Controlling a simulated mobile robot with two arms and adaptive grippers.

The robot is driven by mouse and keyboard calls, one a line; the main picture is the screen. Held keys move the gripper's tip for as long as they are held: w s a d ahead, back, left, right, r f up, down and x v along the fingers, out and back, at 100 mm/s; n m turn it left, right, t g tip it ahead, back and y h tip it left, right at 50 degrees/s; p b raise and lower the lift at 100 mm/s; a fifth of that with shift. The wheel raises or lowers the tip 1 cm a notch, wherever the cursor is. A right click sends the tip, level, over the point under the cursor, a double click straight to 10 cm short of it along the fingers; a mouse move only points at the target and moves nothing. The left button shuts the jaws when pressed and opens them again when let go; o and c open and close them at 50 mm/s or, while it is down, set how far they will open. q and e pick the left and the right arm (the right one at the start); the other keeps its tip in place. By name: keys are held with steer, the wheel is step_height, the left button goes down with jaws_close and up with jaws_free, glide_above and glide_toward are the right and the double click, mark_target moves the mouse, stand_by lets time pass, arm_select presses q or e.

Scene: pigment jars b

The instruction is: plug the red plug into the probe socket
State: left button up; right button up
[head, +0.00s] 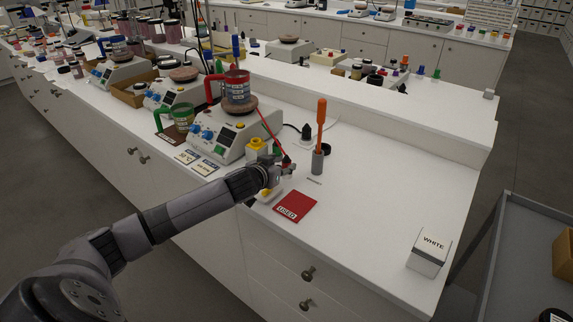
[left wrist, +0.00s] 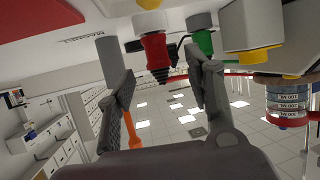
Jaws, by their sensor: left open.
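The red plug (left wrist: 156,52) shows between the two fingers of my left gripper (left wrist: 158,66) in the left wrist view, which looks upside down. The fingers are apart, one on each side of the plug, and I see no clear grip on it. In the head view, my left gripper (head: 286,168) is low over the counter, right of the stirrer, and the red plug (head: 285,160) is mostly hidden beside it. A green plug (left wrist: 204,42) stands close by. The hotplate stirrer (head: 228,138) carries a red-handled beaker (head: 237,92). I cannot pick out the probe socket. My right gripper is not in view.
A grey holder (head: 317,163) with an orange-handled tool (head: 321,118) stands just right of my gripper. A red "USED" mat (head: 295,206) lies in front. A "WHITE" box (head: 430,252) stands at the right. The counter between them is clear.

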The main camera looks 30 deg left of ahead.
mark_target(284, 162)
arm_select(q)
steer(key=shift+p+x, duration=0.4)
steer(key=shift+x, duration=1.85)
steer(key=shift+d+r, duration=0.1)
steer(key=shift+r, duration=0.1)
jaws_close()
